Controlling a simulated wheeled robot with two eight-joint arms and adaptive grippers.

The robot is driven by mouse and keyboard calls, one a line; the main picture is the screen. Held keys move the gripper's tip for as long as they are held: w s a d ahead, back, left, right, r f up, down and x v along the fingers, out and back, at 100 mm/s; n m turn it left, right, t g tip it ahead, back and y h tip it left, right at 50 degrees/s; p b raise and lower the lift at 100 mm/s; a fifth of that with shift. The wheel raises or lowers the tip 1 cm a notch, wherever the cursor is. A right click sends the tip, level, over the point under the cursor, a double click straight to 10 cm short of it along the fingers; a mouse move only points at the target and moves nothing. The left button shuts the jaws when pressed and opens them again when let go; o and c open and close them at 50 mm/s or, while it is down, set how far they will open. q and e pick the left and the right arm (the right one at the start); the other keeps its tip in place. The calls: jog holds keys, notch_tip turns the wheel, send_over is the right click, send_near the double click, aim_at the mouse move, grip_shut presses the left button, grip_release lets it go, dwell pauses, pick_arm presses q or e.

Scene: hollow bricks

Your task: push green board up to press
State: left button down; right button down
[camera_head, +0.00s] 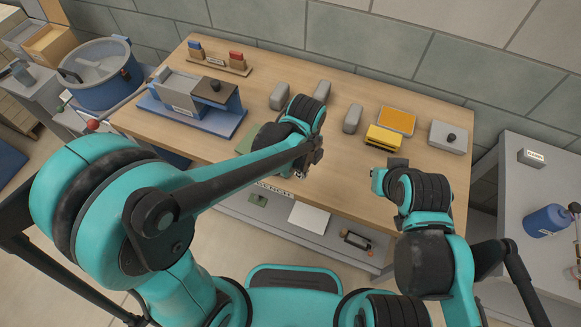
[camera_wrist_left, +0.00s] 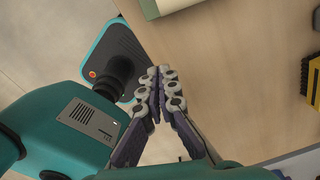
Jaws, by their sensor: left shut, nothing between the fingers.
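The green board (camera_head: 246,139) lies on the workbench, to the right of the press (camera_head: 198,103) and toward the front edge. My left arm covers much of it in the head view. A green edge with a pale layer beside it shows at the top of the left wrist view (camera_wrist_left: 160,9). The press has a blue base, a grey block and a dark top with a knob. My left gripper (camera_head: 306,168) is over the bench's front edge, right of the board and apart from it. Its fingertips (camera_wrist_left: 157,82) meet with nothing between them. My right gripper (camera_head: 383,178) is near the front right; its fingers are unclear.
Several grey blocks (camera_head: 353,118) stand mid-bench. A yellow block (camera_head: 383,136), an orange pad (camera_head: 397,121) and a grey box with a knob (camera_head: 447,136) sit right. A rack (camera_head: 219,62) stands at the back left. A blue drum (camera_head: 101,75) is left of the bench.

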aim_at(291, 182)
pick_arm(q)
notch_tip(291, 182, down, 8)
jog(key=b, duration=0.2)
jog(key=shift+b, duration=0.3)
jog(key=w+a, duration=0.2)
jog(key=shift+a, duration=0.35)
jog(key=shift+w+a+b, duration=0.2)
jog(key=shift+a+b, duration=0.1)
jog(key=shift+r, duration=0.1)
jog(key=w+a, duration=0.2)
jog(key=a, duration=0.1)
jog(key=shift+d, duration=0.1)
